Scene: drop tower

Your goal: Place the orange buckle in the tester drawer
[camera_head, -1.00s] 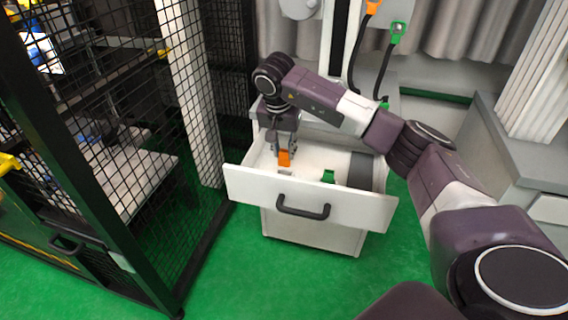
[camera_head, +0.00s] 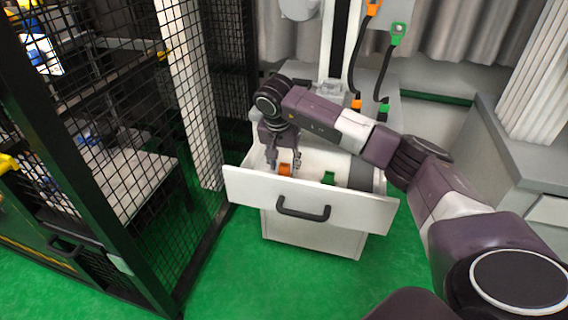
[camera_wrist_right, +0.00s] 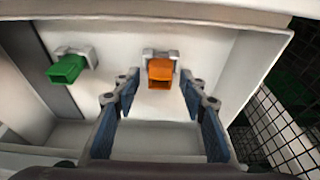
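The orange buckle (camera_head: 285,169) is inside the open white tester drawer (camera_head: 350,207), near its left end. In the right wrist view the buckle (camera_wrist_right: 160,72) sits at a small grey holder on the drawer floor. My right gripper (camera_head: 283,168) reaches down into the drawer. Its two fingers (camera_wrist_right: 158,95) are spread wide, one on each side of the buckle, with gaps between them and it. A green buckle (camera_wrist_right: 66,69) sits at a similar holder; it also shows in the head view (camera_head: 329,177). My left gripper is not in view.
A black mesh cage (camera_head: 130,130) stands close at the left. Orange (camera_head: 357,104) and green (camera_head: 383,112) connectors on black cables are behind the drawer. A grey counter (camera_head: 515,150) is at the right. Green floor lies in front.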

